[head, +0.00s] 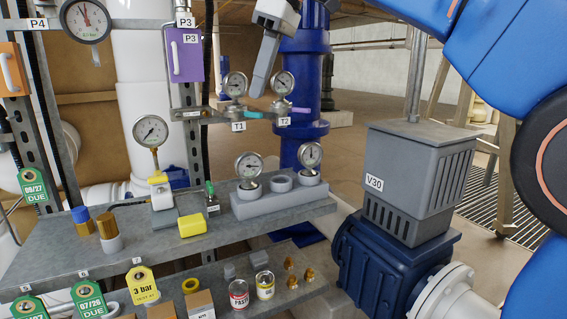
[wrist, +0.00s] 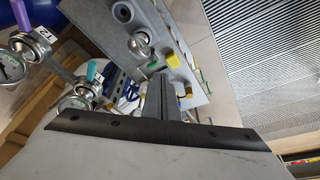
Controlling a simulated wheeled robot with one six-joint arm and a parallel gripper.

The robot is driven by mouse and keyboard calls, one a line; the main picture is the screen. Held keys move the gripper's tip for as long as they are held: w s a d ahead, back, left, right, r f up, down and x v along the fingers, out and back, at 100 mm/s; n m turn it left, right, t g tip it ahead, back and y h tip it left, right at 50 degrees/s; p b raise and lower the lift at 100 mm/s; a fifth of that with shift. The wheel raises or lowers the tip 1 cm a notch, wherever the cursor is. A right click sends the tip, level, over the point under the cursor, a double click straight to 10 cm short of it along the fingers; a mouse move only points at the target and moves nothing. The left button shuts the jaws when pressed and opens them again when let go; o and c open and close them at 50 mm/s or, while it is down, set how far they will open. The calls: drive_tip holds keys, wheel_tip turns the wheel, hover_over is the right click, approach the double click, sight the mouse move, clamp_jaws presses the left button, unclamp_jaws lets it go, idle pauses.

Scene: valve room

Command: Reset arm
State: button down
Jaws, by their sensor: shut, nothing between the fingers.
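My gripper (head: 259,86) hangs at the top centre of the head view, in front of the thick blue pipe. Its grey fingers are shut, empty and point down. The fingertips are above the upper shelf and close to the gauges T1 (head: 235,88) and T2 (head: 282,86) in the picture. I cannot tell the exact gap to them. In the wrist view the shut fingers (wrist: 167,97) stick out past the dark edge of the gripper body. My blue arm links fill the upper right of the head view.
A grey bench (head: 150,237) holds two more gauges in a tray (head: 278,200), a yellow block (head: 192,225) and capped cylinders. A lower shelf carries tags, cans and brass fittings. The valve unit V30 (head: 420,170) stands at right. Open floor lies behind.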

drive_tip(key=s+d+f+m+t+h, duration=0.1)
drive_tip(key=s+d+f+m, duration=0.25)
drive_tip(key=d+f, duration=0.55)
drive_tip(key=s+d+f+m+t, duration=0.15)
drive_tip(key=d+f+m, duration=0.25)
drive_tip(key=d+f, duration=0.45)
drive_tip(key=s+d+f+m+h, duration=0.1)
drive_tip(key=s+d+f+m, duration=0.1)
drive_tip(key=s+d+f, duration=0.3)
drive_tip(key=s+d+f+m+t+h, duration=0.1)
drive_tip(key=s+d+f+m, duration=0.2)
drive_tip(key=f, duration=0.9)
drive_tip(key=s+d+f+m, duration=0.2)
drive_tip(key=s+d+f, duration=0.6)
drive_tip(key=shift+f+m+h, duration=0.3)
drive_tip(key=shift+m+h, duration=0.05)
drive_tip(key=shift+h, duration=0.05)
drive_tip(key=shift+d+t, duration=0.1)
drive_tip(key=shift+t, duration=0.15)
